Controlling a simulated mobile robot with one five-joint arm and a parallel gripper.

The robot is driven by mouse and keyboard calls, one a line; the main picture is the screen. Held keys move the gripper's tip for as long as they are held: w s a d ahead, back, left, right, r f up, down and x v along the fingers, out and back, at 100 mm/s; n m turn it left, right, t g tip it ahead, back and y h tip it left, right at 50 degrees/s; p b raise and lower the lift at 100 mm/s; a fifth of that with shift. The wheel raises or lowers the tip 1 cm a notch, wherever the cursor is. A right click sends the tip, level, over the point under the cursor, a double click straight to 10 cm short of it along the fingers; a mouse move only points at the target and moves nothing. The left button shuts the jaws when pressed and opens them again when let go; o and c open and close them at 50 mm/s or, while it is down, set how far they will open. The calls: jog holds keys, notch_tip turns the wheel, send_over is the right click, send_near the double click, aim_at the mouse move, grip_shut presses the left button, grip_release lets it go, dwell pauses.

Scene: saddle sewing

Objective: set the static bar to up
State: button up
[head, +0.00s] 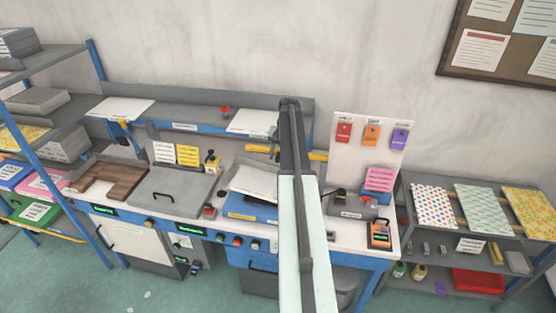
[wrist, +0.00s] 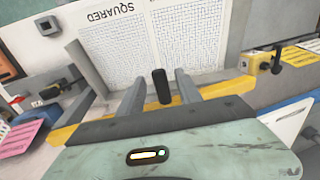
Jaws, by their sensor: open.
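The static bar appears to be the yellow bar (head: 317,156) across the back of the bench; my arm covers its middle in the head view. In the wrist view the yellow bar (wrist: 222,88) runs across just beyond my gripper, with an upright black handle (wrist: 160,88) near its middle. My gripper (wrist: 160,76) is open, one grey finger on each side of the handle. I see a gap on both sides, so it is not gripped. The gripper itself is hidden in the head view. I cannot tell the bar's setting from these views.
A gridded sheet marked SQUARED (wrist: 115,42) stands behind the handle. A yellow box with a black lever (wrist: 265,60) is at the right of the wrist view. A grey press (head: 172,192) and a blue-edged shelf (head: 185,125) are left of my arm.

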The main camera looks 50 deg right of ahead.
grip_shut()
jog(key=shift+r, duration=0.1)
dwell(1.2)
